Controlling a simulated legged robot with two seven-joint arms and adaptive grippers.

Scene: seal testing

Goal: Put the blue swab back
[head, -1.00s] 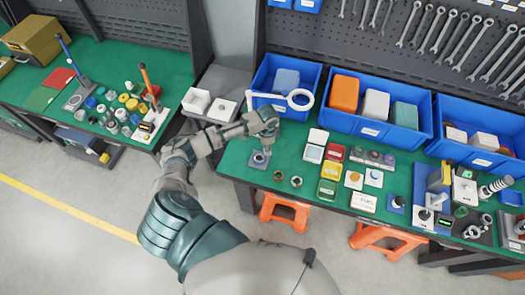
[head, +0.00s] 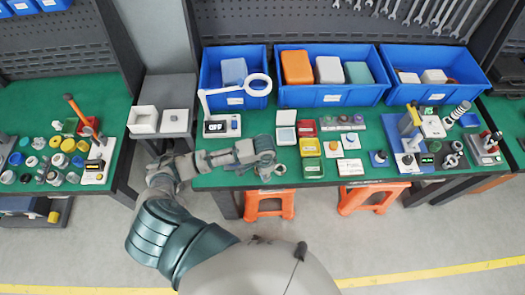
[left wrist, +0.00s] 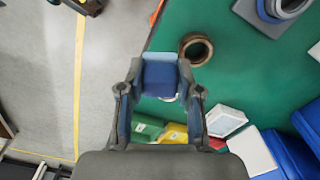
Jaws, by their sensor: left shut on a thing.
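The blue swab (left wrist: 160,76) is between the two fingers of my left gripper (left wrist: 160,92) in the left wrist view. It shows as a blue block with a paler end; its lower part is hidden. In the head view my left gripper (head: 268,160) is over the front edge of the middle green table, and the swab cannot be made out there. A blue base with a grey round socket (left wrist: 277,10) is at the upper right of the wrist view, apart from the swab. My right gripper is not in view.
A brass ring (left wrist: 196,48) lies on the table just beyond the fingers. A magnifier lamp (head: 222,126) stands behind my gripper. Coloured boxes (head: 310,147) are to its right. Blue bins (head: 333,95) line the back. Orange stools (head: 270,203) stand below the front edge.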

